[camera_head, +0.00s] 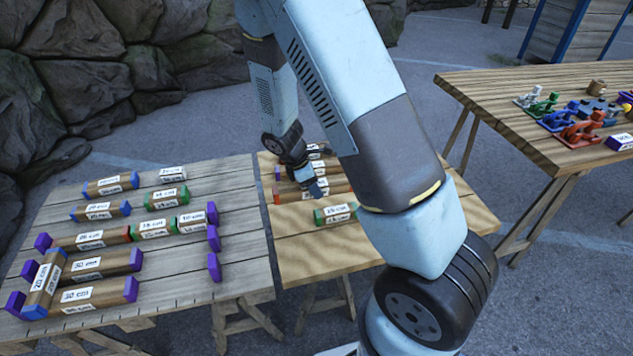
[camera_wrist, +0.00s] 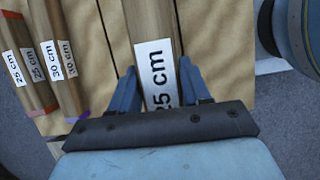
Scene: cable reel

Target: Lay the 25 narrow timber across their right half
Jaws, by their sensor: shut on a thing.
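My gripper (camera_wrist: 158,84) is shut on a timber (camera_wrist: 157,62) labelled "25 cm" in the wrist view. One finger is on each side of the timber, and its far end runs out of the picture. In the head view my gripper (camera_head: 311,184) is low over the middle table (camera_head: 450,212), and my arm hides much of it. On the left table (camera_head: 180,292) lie several labelled timbers, including purple-ended 30 cm ones (camera_head: 98,294) and a row with a timber (camera_head: 90,240) and a green-ended one (camera_head: 153,228). Another timber (camera_head: 45,280) lies crosswise at their left end.
Several more timbers (camera_wrist: 22,62) lie left of the held one in the wrist view. A green-ended timber (camera_head: 335,213) lies on the middle table. Purple blocks (camera_head: 213,238) line the left table's right side. A right table (camera_head: 500,88) carries coloured clamps (camera_head: 580,128). A rock wall stands behind.

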